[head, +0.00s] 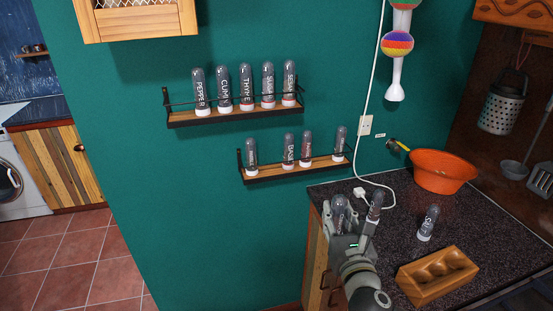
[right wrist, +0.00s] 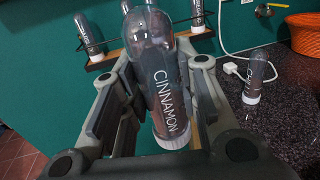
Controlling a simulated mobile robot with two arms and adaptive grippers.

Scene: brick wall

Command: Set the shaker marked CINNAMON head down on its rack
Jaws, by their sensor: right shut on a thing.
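The shaker marked CINNAMON (right wrist: 163,85) is a clear domed tube with dark contents and a white cap. It stands between the fingers of my right gripper (right wrist: 150,115), cap at the lower end and dome up. In the head view, the held shaker (head: 338,208) is above the counter's left edge, below the lower wall rack (head: 300,168). That rack holds several shakers, cap down, with gaps between the first and second and before the last. The upper wall rack (head: 235,116) holds several more, cap down. My left gripper is not in view.
On the dark counter (head: 400,235) stand a shaker (head: 376,205) just right of my gripper and another (head: 428,222) farther right. A wooden block with hollows (head: 437,275) lies in front; an orange bowl (head: 442,170) stands behind. A white cable (head: 371,70) hangs on the wall.

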